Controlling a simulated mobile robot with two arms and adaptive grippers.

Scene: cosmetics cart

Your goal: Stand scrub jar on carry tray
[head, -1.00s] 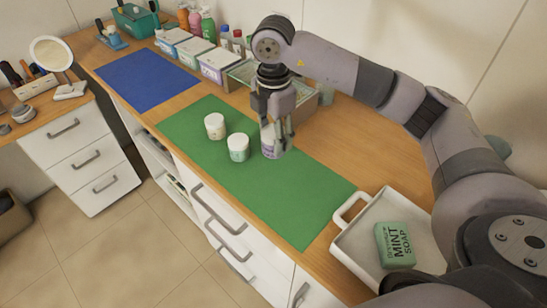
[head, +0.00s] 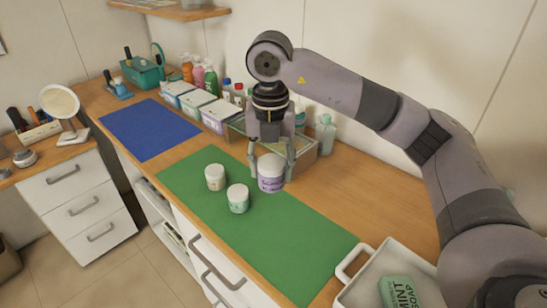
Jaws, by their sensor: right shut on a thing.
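A white jar with a purple label (head: 271,173) is between the fingers of my right gripper (head: 272,168), which is shut on it. It is upright and appears raised above the green mat (head: 290,248); its label is too small to read. Two smaller white jars stand on the mat to its left: one with a pale label (head: 215,177) and one with a green label (head: 238,199). The carry tray (head: 357,290), white with a raised handle, is at the lower right, partly cut off by the frame. My left gripper is not in view.
A green mint soap (head: 400,292) lies in the tray. A glass-sided box (head: 310,150), several lidded boxes (head: 218,116) and bottles (head: 210,82) line the wall. A blue mat (head: 150,129) is at the left. The green mat's near right part is clear.

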